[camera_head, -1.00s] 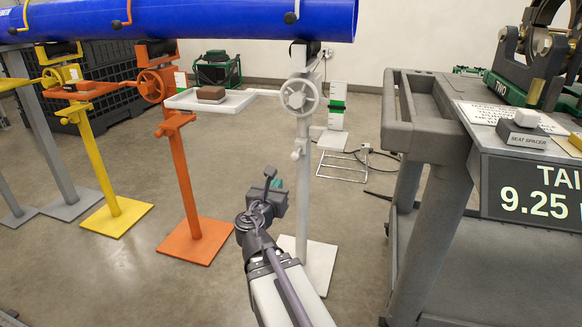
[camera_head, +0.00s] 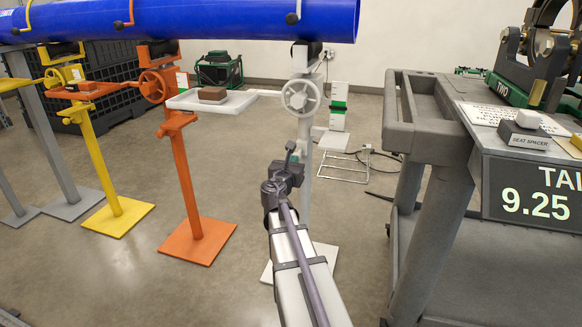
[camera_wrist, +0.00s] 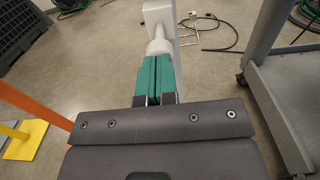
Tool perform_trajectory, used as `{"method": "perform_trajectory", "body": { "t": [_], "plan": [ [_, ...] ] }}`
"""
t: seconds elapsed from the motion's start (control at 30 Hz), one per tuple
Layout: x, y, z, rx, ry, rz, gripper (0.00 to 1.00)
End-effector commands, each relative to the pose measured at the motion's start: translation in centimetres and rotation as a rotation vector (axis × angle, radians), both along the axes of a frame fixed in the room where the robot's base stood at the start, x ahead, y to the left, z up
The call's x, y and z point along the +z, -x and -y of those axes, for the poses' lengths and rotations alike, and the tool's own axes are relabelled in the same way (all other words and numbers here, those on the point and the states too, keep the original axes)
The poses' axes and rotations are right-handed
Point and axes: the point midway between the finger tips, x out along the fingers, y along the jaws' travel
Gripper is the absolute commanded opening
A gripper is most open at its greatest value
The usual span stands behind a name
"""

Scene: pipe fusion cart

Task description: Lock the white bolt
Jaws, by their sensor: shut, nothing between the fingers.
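The white stand (camera_head: 305,200) stands upright under the blue pipe, with a white handwheel (camera_head: 301,97) near its top. In the wrist view, the white bolt (camera_wrist: 158,46) projects from the stand's post toward me, just ahead of my fingertips. My gripper (camera_wrist: 156,59) is shut and empty, its two green fingers side by side and lined up with the bolt. I cannot tell whether the tips touch it. In the head view my gripper (camera_head: 296,155) is in front of the white post and hides most of the bolt.
The orange stand (camera_head: 188,180) and yellow stand (camera_head: 105,165) are to the left. A grey cart (camera_head: 400,135) stands close on the right. The blue pipe (camera_head: 210,20) runs overhead. A white tray (camera_head: 190,101) holds a brown block. Open floor lies between the orange and white stands.

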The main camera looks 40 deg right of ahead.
Motion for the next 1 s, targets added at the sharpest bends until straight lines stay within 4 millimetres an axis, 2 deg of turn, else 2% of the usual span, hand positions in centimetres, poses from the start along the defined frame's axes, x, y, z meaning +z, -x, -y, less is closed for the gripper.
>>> {"method": "perform_trajectory", "body": {
  "t": [0.23, 0.4, 0.5, 0.83, 1.0],
  "plan": [
    [0.0, -0.2, 0.2, -0.001, 0.000, 0.000, 0.00],
    [0.0, -1.5, 2.2, -0.003, 0.000, 0.000, 0.00],
    [0.0, -1.8, 2.7, -0.001, 0.000, 0.000, 0.00],
    [0.0, -1.7, 2.5, 0.000, 0.001, -0.001, 0.00],
    [0.1, -0.4, 0.7, 0.000, 0.001, 0.001, 0.00]
  ]
}}
